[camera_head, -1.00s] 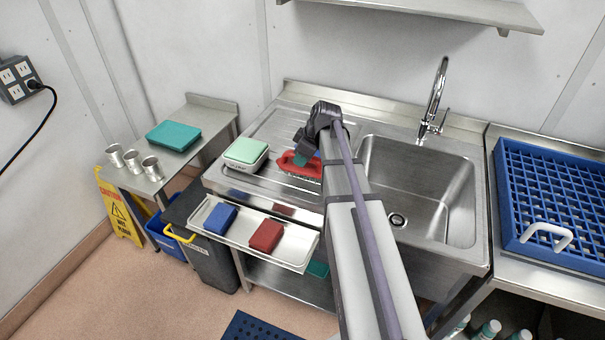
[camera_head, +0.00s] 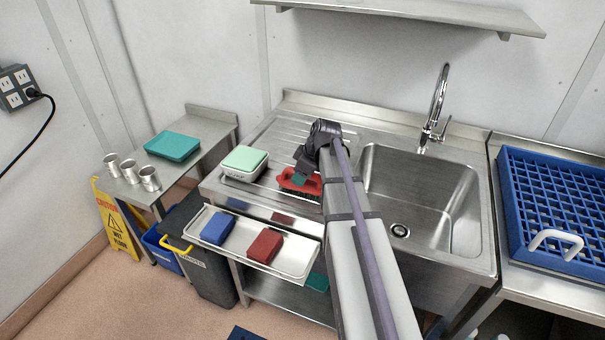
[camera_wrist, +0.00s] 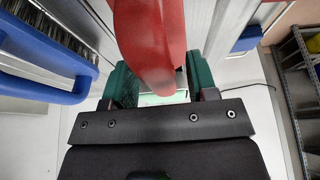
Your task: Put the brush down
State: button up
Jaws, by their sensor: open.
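The red brush (camera_head: 297,184) is on the ribbed drainboard (camera_head: 284,143) left of the sink, between the white-and-green box and my arm. My gripper (camera_head: 304,178), with green finger pads, is right at the brush. In the wrist view, the red brush handle (camera_wrist: 152,42) lies between the two pads of my gripper (camera_wrist: 160,88). The jaws are open, with a gap beside the handle. The brush underside is mostly dark or hidden in the head view, so its contact with the drainboard is hard to tell.
A white box with a pale green top (camera_head: 244,163) stands left of the brush. A tray (camera_head: 236,250) in front holds a blue and a red block. The sink (camera_head: 425,200) is to the right. A blue-edged bristly thing (camera_wrist: 58,92) is close by in the wrist view.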

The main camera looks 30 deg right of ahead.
jog(key=shift+r, duration=0.1)
jog(key=shift+r+p, duration=0.35)
jog(key=shift+p, duration=0.15)
jog(key=p+v, duration=1.1)
jog(key=v, duration=0.1)
jog(key=s+a+f+m+g+h+b, duration=0.1)
jog(key=s+a+f+m+b, duration=0.1)
jog(key=s+a+m, duration=0.2)
jog(key=s+a+f+m+g+h+b, duration=0.1)
jog(key=s+a, duration=0.8)
jog(key=a, duration=0.9)
notch_tip(320, 180, down, 2)
jog(key=m+g+b, duration=0.1)
jog(key=m, duration=0.1)
jog(key=shift+s+m+g+h, duration=0.3)
jog(key=shift+s+m+h, duration=0.05)
jog(key=shift+m+h, duration=0.05)
jog(key=shift+o, duration=0.4)
jog(key=shift+d+r+p, duration=0.1)
jog(key=shift+r+p, duration=0.05)
jog(key=shift+p, duration=0.2)
